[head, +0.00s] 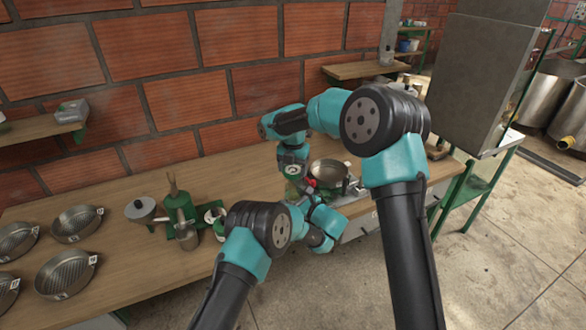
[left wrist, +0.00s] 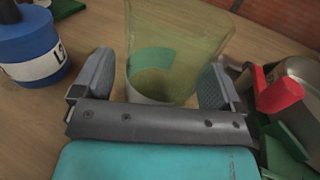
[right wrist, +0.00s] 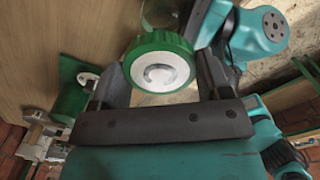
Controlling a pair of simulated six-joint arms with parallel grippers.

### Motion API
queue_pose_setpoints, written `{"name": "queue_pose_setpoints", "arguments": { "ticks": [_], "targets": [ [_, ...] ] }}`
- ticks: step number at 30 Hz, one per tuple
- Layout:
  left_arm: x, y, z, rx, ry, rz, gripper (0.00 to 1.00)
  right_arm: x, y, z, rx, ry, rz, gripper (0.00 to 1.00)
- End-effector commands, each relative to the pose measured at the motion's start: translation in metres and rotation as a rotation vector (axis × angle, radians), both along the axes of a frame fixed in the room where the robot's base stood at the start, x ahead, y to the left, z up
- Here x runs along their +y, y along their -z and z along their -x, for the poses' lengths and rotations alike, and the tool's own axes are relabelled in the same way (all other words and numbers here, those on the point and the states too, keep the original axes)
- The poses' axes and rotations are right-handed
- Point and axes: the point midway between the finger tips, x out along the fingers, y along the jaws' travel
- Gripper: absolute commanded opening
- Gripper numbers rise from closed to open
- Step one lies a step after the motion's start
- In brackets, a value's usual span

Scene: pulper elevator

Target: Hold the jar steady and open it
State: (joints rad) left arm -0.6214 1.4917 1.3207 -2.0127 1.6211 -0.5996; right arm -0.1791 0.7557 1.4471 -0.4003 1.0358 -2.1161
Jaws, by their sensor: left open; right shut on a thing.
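The jar (left wrist: 178,45) is clear yellowish glass and stands upright on the wooden table in the left wrist view; its top is out of that frame. My left gripper (left wrist: 158,85) is open, with one finger on each side of the jar. In the right wrist view, the lid (right wrist: 160,68) has a green ribbed rim and a white top. My right gripper (right wrist: 163,75) is shut on the lid from above. In the head view, the jar (head: 293,171) is small and partly hidden by my arms. I cannot tell whether the lid is loose.
A metal pan (head: 329,172) stands just right of the jar, with a red handle (left wrist: 280,92) close to my left gripper. A blue labelled container (left wrist: 30,45) is at its left.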

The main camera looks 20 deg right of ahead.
Motion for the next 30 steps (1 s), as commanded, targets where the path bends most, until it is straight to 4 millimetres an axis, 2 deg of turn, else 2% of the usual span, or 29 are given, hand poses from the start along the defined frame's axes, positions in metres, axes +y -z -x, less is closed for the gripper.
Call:
{"name": "queue_pose_setpoints", "arguments": {
  "ticks": [8, 21, 25, 30],
  "targets": [
    [-0.009, 0.000, 0.013, 0.001, 0.003, 0.001, 0.91, 0.000, 0.000, 0.000, 0.000, 0.000, 0.000, 0.42],
    [-0.051, 0.000, 0.078, 0.000, 0.004, -0.001, 0.91, 0.000, 0.000, 0.000, 0.000, 0.000, 0.000, 0.42],
    [-0.060, 0.000, 0.092, 0.000, 0.002, 0.000, 0.91, 0.000, 0.000, 0.000, 0.000, 0.000, 0.000, 0.42],
    [-0.065, 0.000, 0.101, 0.000, 0.000, 0.000, 0.91, 0.000, 0.000, 0.000, 0.000, 0.000, 0.000, 0.42]
  ]
}}
